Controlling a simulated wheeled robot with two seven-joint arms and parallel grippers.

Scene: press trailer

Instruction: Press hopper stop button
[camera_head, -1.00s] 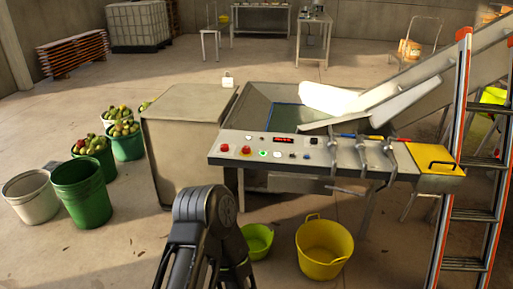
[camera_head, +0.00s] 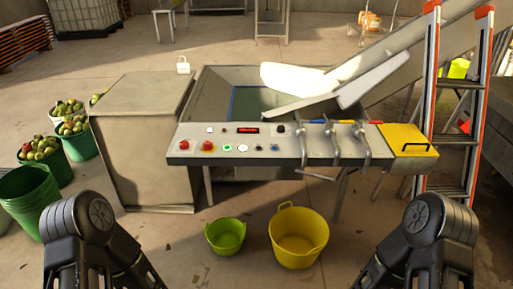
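The control panel (camera_head: 290,152) is a pale grey slab across the front of the press trailer. At its left end are two red buttons, one at the far left (camera_head: 184,145) and a larger one (camera_head: 208,146) beside it. To their right are a green button (camera_head: 228,148), a white button (camera_head: 243,148) and small dark and blue ones. A red display (camera_head: 247,130) sits above them. I cannot read any labels, so I cannot tell which button is the hopper stop. My two arms show at the lower left and lower right, below and apart from the panel. Neither gripper is visible.
A metal hopper (camera_head: 222,95) with a chute lies behind the panel. Three lever valves (camera_head: 331,140) stick out at its right. A grey box (camera_head: 145,145) stands at left, an orange ladder (camera_head: 482,100) at right. A green bucket (camera_head: 225,236) and a yellow tub (camera_head: 298,238) stand on the floor in front.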

